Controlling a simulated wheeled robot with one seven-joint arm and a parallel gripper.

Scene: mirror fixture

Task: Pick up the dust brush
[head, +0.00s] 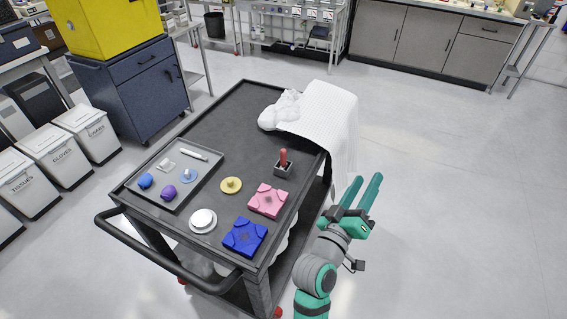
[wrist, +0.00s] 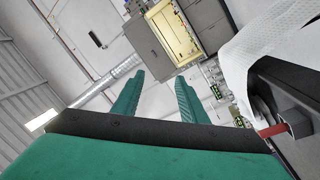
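A red-handled item, which looks like the dust brush (head: 283,157), stands upright in a small grey square holder (head: 283,171) on the dark cart (head: 222,122), near its right edge. Its bristles are hidden. In the wrist view the red handle (wrist: 272,130) and the grey holder (wrist: 299,123) show at the lower right, tilted in the picture. My gripper (head: 367,179) is open and empty, to the right of the cart and apart from the brush, with its fingers pointing up in the picture. Both fingers show apart in the wrist view (wrist: 158,78).
A white cloth (head: 330,110) hangs over the cart's far right corner beside a white lumpy object (head: 280,109). Pink (head: 268,199) and blue (head: 245,236) blocks lie nearer than the brush. A tray (head: 150,188) holds small items at left. Open floor lies right.

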